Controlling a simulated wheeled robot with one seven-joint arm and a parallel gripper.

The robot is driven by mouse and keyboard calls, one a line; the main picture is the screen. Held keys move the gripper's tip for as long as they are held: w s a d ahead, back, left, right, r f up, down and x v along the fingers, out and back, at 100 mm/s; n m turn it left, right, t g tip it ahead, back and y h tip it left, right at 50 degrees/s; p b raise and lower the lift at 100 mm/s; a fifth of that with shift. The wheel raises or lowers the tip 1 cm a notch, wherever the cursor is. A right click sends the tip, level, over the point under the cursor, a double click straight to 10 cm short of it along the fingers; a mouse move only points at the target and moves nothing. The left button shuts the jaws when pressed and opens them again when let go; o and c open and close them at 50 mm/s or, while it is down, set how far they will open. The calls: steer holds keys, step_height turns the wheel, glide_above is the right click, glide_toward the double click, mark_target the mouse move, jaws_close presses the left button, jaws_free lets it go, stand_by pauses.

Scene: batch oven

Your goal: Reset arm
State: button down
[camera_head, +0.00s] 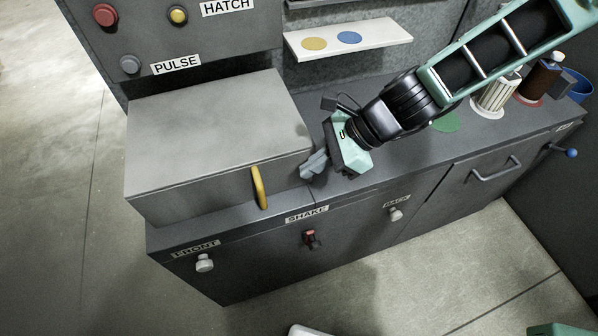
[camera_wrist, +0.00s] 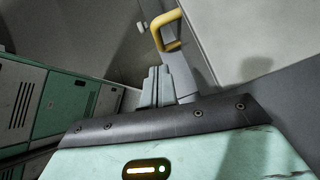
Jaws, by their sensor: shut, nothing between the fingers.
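My gripper (camera_head: 314,165) is above the dark counter (camera_head: 385,185), just right of the grey box-shaped oven (camera_head: 210,135) in the head view. Its fingers are shut and empty. In the wrist view the closed fingers (camera_wrist: 158,86) point toward the counter front, near the oven's yellow handle (camera_wrist: 165,28). That handle also shows in the head view (camera_head: 259,187) on the oven's front. The oven lid looks shut. My arm reaches in from the upper right, stretched over the counter.
A white shelf (camera_head: 380,38) with yellow and blue discs is behind the arm. A ribbed white container (camera_head: 495,93) and a brown bottle (camera_head: 537,82) stand at the counter's right. Knobs labelled FRONT (camera_head: 204,263), SHAKE (camera_head: 311,239) and BACK (camera_head: 396,214) line the front. Buttons (camera_head: 130,64) are upper left.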

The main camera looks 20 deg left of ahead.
steer(key=v, duration=0.5)
steer(key=shift+w+d+r, duration=0.15)
steer(key=shift+d+r, duration=0.05)
steer(key=shift+d, duration=0.15)
steer(key=s+d+r+n+t+h, duration=0.2)
steer(key=s+d+n, duration=0.4)
steer(key=d+n, duration=0.3)
steer(key=s+d+r+n+t+h, duration=0.1)
steer(key=s+d+r+n+h, duration=0.4)
steer(key=s+d+r+n, duration=0.2)
steer(key=d+n, duration=0.2)
steer(key=n, duration=0.2)
steer(key=shift+s+d+n+t+h, duration=0.2)
steer(key=shift+d+n+t+h, duration=0.1)
steer(key=shift+d+n+t, duration=0.1)
steer(key=shift+r, duration=0.15)
